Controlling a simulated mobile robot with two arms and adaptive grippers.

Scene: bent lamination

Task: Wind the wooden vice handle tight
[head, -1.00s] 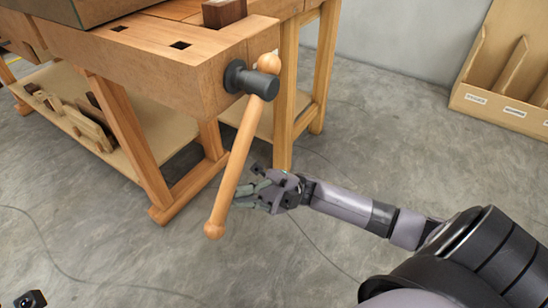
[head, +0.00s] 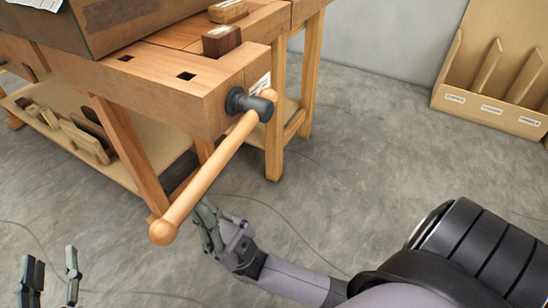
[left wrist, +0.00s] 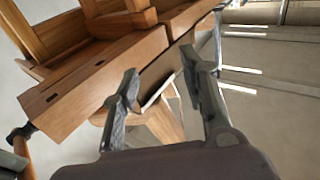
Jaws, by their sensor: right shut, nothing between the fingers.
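The wooden vice handle (head: 215,165) is a long pale bar with a ball at each end. It passes through the dark vice screw head (head: 250,104) at the bench's end and slants down to the lower left. My right gripper (head: 208,215) is shut and empty beside the handle's lower part, close against its right side; whether it touches cannot be told. My left gripper (head: 50,275) is open and empty at the lower left, apart from the handle. Its open fingers also show in the left wrist view (left wrist: 165,85), with part of the handle (left wrist: 23,152) at the left edge.
The wooden workbench (head: 165,82) carries a large box (head: 120,22) and a dark wooden block (head: 221,40). Its lower shelf holds several wooden pieces. A wooden rack (head: 495,70) stands against the back wall. The grey floor right of the bench is mostly clear.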

